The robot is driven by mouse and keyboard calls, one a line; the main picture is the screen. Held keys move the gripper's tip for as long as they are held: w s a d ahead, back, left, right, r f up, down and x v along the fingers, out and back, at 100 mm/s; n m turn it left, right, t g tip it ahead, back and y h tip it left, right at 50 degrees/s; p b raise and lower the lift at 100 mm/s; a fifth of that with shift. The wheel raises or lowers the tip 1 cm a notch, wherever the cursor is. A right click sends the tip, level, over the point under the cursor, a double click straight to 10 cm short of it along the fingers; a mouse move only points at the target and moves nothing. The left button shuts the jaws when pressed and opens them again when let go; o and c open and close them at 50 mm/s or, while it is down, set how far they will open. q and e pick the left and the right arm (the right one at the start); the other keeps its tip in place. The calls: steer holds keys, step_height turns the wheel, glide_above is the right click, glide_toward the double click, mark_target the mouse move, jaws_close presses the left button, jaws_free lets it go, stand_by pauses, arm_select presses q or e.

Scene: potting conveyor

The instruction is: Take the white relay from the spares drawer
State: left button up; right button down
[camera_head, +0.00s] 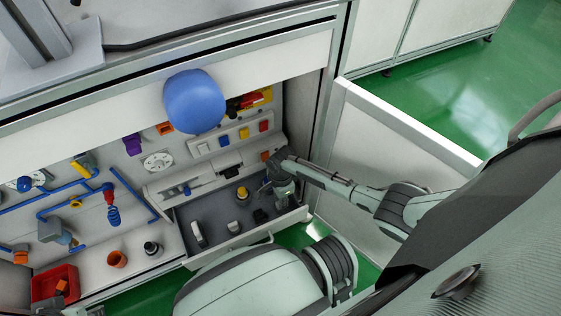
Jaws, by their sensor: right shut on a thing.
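The open spares drawer (217,211) has a grey floor and pale walls. In it a white upright piece (197,234) stands at the left, and a small pale piece (233,227) stands near the front. A yellow-topped piece (242,192) and a black piece (260,216) are also in the drawer. I cannot tell which piece is the white relay. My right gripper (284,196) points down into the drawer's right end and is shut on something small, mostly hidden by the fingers. My left gripper is not in view.
A large blue rounded thing (194,101) hides part of the panel behind the drawer. A ledge left of the drawer bears an orange cup (117,259) and a dark round piece (152,248). A red bin (55,284) stands at the lower left. Green floor is clear at the right.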

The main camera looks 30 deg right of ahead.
steer(key=shift+r, duration=0.1)
steer(key=shift+r+p, duration=1.4)
steer(key=shift+p, duration=0.55)
steer(key=shift+r, duration=0.2)
steer(key=shift+r+p, duration=1.3)
steer(key=shift+p, duration=0.3)
step_height(320, 180, up, 7)
steer(key=shift+p, duration=0.45)
